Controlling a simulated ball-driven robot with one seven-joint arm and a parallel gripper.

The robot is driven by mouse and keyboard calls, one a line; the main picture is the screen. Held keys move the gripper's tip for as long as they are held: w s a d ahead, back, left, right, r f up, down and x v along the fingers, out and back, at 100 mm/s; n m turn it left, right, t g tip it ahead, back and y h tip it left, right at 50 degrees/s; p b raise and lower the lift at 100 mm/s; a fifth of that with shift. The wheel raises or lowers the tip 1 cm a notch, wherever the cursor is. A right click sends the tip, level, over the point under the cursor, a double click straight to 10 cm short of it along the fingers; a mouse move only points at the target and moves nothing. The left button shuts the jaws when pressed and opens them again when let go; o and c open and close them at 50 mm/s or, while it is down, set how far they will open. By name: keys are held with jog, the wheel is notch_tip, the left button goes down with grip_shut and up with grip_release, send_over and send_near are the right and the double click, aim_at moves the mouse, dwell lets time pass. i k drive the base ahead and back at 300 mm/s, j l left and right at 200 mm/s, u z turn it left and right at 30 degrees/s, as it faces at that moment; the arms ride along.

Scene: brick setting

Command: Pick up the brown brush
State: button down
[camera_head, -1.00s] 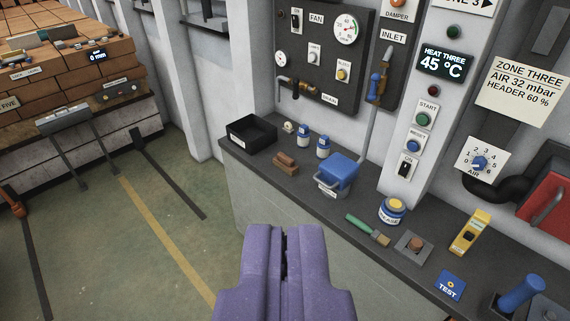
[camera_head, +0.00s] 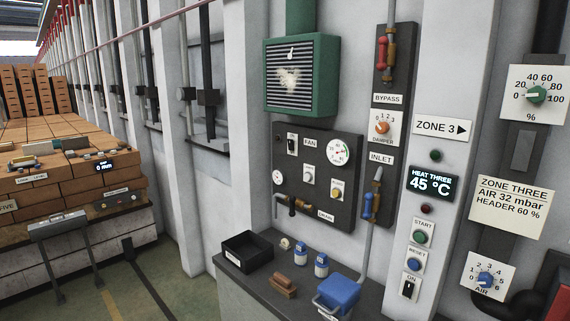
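A brown brush (camera_head: 283,285), a small block-like shape with a raised top, lies on the dark counter (camera_head: 265,307) near its left front edge. It sits in front of the black tray and left of the blue bucket. My gripper is not in view in this frame, so its place relative to the brush does not show.
Near the brush are a black open tray (camera_head: 246,252), two small white-and-blue bottles (camera_head: 300,254) and a blue bucket (camera_head: 338,293). The wall behind holds a fan panel (camera_head: 345,168) and a green vent box (camera_head: 299,75). Stacked bricks (camera_head: 75,185) stand left, past open floor (camera_head: 170,280).

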aim_at(283, 284)
jog(key=i+j, duration=0.15)
jog(key=i, duration=0.35)
jog(key=i+j+z, duration=0.1)
jog(key=i, duration=0.45)
jog(key=i+j+z, duration=0.1)
jog(key=i+j, duration=0.2)
jog(key=i, duration=0.2)
jog(key=i+j, duration=0.25)
jog(key=i, duration=0.25)
jog(key=i+j+z, duration=0.1)
jog(key=i+j, duration=0.15)
jog(key=i, duration=0.25)
jog(key=i+j, duration=0.3)
jog(key=i, duration=0.2)
jog(key=l+z, duration=0.05)
